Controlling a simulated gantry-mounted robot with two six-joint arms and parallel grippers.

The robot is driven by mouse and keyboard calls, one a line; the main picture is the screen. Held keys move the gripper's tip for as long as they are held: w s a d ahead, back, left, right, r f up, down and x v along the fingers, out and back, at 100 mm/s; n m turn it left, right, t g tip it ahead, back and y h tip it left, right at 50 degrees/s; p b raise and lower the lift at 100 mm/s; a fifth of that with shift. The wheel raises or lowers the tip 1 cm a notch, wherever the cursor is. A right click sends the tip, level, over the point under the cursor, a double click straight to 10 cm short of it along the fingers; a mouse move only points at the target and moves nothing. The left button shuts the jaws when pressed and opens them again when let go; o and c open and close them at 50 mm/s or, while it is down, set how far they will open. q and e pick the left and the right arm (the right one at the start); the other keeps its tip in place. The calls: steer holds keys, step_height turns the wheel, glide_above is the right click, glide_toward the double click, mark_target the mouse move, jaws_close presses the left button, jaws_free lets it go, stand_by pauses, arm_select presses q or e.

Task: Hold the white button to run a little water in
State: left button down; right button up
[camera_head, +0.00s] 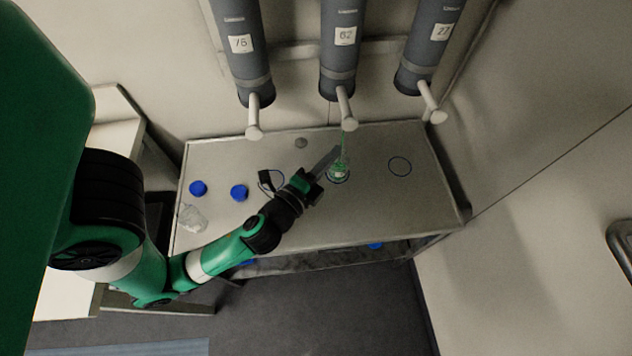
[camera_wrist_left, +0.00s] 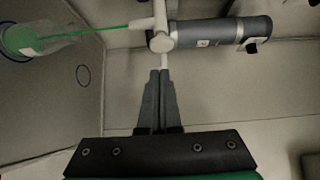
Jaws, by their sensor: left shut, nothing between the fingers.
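The middle grey cylinder (camera_head: 342,50), labelled 82, has a white spout (camera_head: 345,108). A thin green stream (camera_head: 343,143) runs from it into a clear bottle (camera_head: 338,172) standing on a ringed spot on the bench. In the left wrist view the stream (camera_wrist_left: 90,32) enters the bottle (camera_wrist_left: 28,42), which shows green inside. My left gripper (camera_head: 335,155) is shut and empty beside the stream. In the wrist view its fingertips (camera_wrist_left: 160,72) meet or nearly meet a small white piece (camera_wrist_left: 164,61) under the spout's round white end (camera_wrist_left: 160,42), probably the button; contact cannot be told for certain.
Grey cylinders 76 (camera_head: 240,50) and 27 (camera_head: 430,45) with white spouts flank the middle one. On the bench (camera_head: 300,230) are blue caps (camera_head: 239,193), a clear crumpled-looking object (camera_head: 192,218) and a small grey disc (camera_head: 301,142). An empty ring (camera_head: 400,167) lies to the right.

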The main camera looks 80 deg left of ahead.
arm_select(q)
steer(key=p+v, duration=0.1)
steer(key=v, duration=0.6)
steer(key=shift+p, duration=0.3)
arm_select(e)
steer(key=shift+a+r, duration=0.1)
steer(key=shift+r, duration=0.3)
